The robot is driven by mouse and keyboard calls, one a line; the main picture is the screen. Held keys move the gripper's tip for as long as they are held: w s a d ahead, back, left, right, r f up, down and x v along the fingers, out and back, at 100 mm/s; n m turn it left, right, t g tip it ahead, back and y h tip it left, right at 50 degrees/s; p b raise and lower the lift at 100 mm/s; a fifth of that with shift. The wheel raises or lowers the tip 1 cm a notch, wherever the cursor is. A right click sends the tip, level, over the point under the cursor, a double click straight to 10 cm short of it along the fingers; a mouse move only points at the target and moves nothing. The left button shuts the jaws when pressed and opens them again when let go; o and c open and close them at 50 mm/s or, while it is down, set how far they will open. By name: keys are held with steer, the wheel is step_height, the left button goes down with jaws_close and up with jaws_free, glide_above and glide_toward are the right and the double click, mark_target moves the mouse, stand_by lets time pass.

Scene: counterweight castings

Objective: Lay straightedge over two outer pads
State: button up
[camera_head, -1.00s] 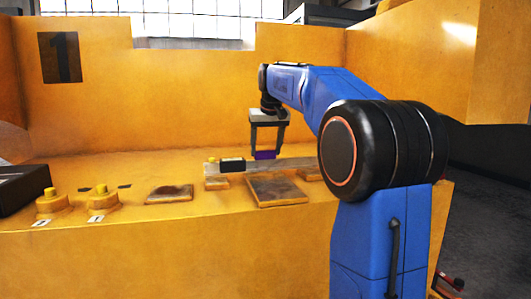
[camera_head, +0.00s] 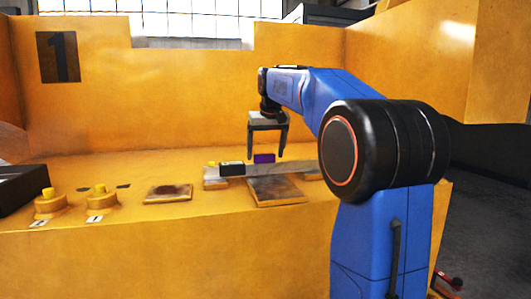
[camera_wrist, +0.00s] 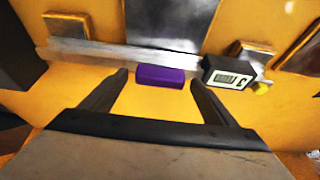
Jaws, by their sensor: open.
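The straightedge is a long grey bar (camera_head: 300,168) (camera_wrist: 105,54) with a purple grip block (camera_head: 264,158) (camera_wrist: 160,76) and a black digital gauge (camera_head: 231,168) (camera_wrist: 229,73). It lies across two small outer pads. One outer pad (camera_head: 214,184) is under the gauge end, also in the wrist view (camera_wrist: 254,49). The other (camera_wrist: 66,24) is near the opposite end, partly hidden by my arm in the head view. My gripper (camera_head: 265,157) (camera_wrist: 158,79) is open and empty, its fingertips spread just short of the purple block, apart from it.
A larger grey plate (camera_head: 276,192) (camera_wrist: 170,20) lies between the outer pads. Another dark plate (camera_head: 168,193) (camera_wrist: 304,48) lies left of them. Two yellow knobbed bosses (camera_head: 50,203) (camera_head: 101,198) and a black box (camera_head: 22,187) stand farther left. A yellow wall rises behind.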

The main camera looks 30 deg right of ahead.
steer(key=v, duration=1.2)
steer(key=s+a+f+n, duration=0.1)
steer(key=s+a+f, duration=0.5)
steer(key=s+f, duration=0.25)
steer(key=s+a+f+n, duration=0.1)
steer(key=s+a+f, duration=0.5)
steer(key=s+f, duration=0.3)
steer(key=s+a+f, duration=0.2)
steer(key=s+f, duration=0.7)
steer(key=f, duration=0.1)
steer(key=s+a+f+n+y, duration=0.1)
steer(key=s+a+f, duration=0.2)
steer(key=s+f, duration=0.6)
step_height(320, 180, down, 2)
steer(key=shift+f+t, duration=0.1)
steer(key=shift+t, duration=0.2)
steer(key=shift+o, duration=0.2)
steer(key=shift+a, duration=0.15)
